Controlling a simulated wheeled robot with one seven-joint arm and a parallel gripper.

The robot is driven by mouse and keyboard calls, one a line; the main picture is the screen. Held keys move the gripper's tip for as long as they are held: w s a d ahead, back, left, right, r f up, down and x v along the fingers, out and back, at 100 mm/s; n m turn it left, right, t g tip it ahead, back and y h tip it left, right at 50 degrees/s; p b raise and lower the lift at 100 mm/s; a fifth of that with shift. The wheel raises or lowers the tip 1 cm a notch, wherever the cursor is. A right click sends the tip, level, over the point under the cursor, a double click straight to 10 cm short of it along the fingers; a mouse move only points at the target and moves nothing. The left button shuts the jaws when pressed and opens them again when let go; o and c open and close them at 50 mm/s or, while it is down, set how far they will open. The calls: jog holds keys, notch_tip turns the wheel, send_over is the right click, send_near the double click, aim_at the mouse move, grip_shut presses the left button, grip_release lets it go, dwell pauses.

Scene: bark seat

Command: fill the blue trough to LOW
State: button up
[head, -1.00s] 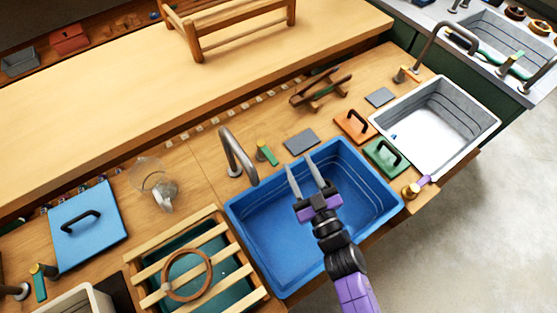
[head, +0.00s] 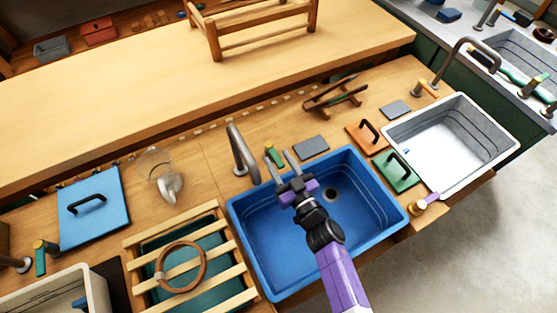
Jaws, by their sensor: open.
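The blue trough (head: 285,245) is set in the wooden counter at centre. Its floor looks dry, and a dark round drain (head: 331,194) shows uncovered near its back right. Faint level lines run along its inner walls; no LOW label can be read. A grey curved spout (head: 238,150) stands at its back left corner. A tap with a green lever (head: 275,156) stands behind the back rim. My gripper (head: 278,159) is open, its fingertips around or just in front of the green lever; contact cannot be told. My arm hides part of the trough.
A grey plate (head: 311,147) lies behind the trough. Orange (head: 366,138) and green (head: 397,172) handled lids lie to its right, before a white basin (head: 450,145). A slatted rack (head: 222,225) and glass jug (head: 160,175) are left.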

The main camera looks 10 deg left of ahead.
jog(key=shift+w+a, duration=0.15)
jog(key=shift+w, duration=0.15)
grip_shut()
dwell(1.3)
